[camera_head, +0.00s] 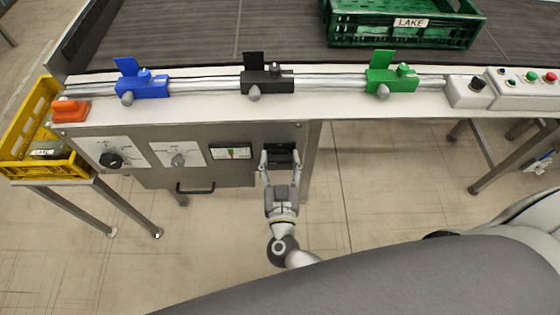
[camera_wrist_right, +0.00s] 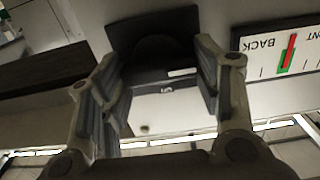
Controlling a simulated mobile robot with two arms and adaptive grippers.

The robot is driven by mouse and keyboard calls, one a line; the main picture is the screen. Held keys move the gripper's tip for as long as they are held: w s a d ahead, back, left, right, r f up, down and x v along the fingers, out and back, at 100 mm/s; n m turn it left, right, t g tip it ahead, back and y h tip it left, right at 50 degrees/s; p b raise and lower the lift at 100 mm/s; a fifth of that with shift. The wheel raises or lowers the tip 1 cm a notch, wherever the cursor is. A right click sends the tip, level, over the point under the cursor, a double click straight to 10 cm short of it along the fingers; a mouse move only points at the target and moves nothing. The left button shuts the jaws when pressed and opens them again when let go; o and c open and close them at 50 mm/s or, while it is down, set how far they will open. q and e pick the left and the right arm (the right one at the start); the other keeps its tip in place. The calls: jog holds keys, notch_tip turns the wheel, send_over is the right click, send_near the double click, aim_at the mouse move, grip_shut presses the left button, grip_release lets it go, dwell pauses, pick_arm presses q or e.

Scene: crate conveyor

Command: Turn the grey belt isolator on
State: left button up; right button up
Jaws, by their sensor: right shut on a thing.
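A dark, square switch unit (camera_head: 283,149) sits at the right end of the grey front panel under the conveyor; no label naming it as the belt isolator is readable. My right gripper (camera_head: 280,162) reaches up to it from below, one finger on each side. In the right wrist view the dark unit (camera_wrist_right: 158,40) has a rounded dark part between my fingers (camera_wrist_right: 160,85), with a pale plate below. The gripper is shut on this dark part; the contact and the switch's setting are not clear. My left gripper is not in view.
Left of the switch are a small FRONT/BACK gauge (camera_head: 231,152), a grey knob (camera_head: 178,160), a black knob (camera_head: 111,160) and a handle (camera_head: 195,188). A box with buttons (camera_head: 520,92) stands on the right rail. A green crate (camera_head: 345,32) lies on the belt.

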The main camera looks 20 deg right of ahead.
jog(key=shift+m+p, duration=0.3)
jog(key=shift+m, duration=0.7)
jog(key=m, duration=0.2)
jog(key=shift+d+m, duration=0.1)
jog(key=shift+m, duration=0.2)
jog(key=m, duration=0.5)
jog(key=shift+f, duration=0.15)
jog(key=m+b, duration=0.1)
jog(key=m, duration=0.3)
jog(key=shift+s+d+f+m, duration=0.1)
jog(key=shift+m, duration=0.3)
jog(key=shift+m+b, duration=0.6)
jog(key=shift+m, duration=1.1)
jog(key=o, duration=1)
